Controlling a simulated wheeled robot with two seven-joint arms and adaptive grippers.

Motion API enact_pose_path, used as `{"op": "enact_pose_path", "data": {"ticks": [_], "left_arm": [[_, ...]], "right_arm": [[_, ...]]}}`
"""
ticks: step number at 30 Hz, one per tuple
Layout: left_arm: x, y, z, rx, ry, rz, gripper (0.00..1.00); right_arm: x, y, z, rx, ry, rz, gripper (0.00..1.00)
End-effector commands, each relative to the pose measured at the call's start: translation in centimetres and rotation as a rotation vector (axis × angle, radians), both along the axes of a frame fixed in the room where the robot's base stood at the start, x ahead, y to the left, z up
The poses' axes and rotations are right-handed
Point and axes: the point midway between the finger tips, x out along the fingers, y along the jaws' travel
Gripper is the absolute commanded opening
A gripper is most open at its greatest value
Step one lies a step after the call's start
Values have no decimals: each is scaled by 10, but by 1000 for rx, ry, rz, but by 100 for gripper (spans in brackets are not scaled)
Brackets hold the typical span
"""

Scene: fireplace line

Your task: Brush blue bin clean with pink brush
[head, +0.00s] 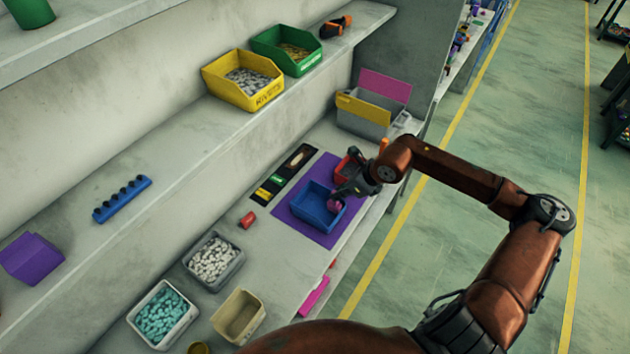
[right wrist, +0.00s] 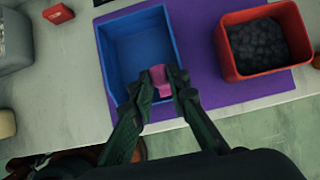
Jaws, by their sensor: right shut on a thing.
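The blue bin (head: 313,207) sits on a purple mat (head: 290,213) on the lower bench. In the right wrist view the blue bin (right wrist: 133,46) looks empty where its floor shows. My right gripper (head: 341,200) is shut on the pink brush (right wrist: 159,78), at the bin's right end in the head view. The brush's pink part (head: 335,205) shows just below the fingers. In the wrist view my right gripper (right wrist: 158,92) reaches over the bin's near wall. Whether the brush touches the bin floor I cannot tell. My left gripper is not in view.
A red bin (right wrist: 266,42) with dark lumps stands beside the blue bin on the mat. A black tool tray (head: 285,174) lies behind the mat, and a small red block (head: 247,219) to its left. Bins of white (head: 212,260) and teal pieces (head: 163,314) stand at the front left.

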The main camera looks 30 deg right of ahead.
Motion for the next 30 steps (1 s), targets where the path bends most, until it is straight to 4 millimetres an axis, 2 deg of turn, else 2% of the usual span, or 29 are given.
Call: {"op": "enact_pose_path", "data": {"ticks": [1,8,18,30], "left_arm": [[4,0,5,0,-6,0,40],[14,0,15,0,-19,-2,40],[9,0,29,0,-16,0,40],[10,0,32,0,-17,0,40]], "right_arm": [[3,2,18,-1,-10,5,0],[6,7,37,1,-9,12,0],[5,5,67,0,-8,10,0],[4,5,75,0,-7,8,0]]}}
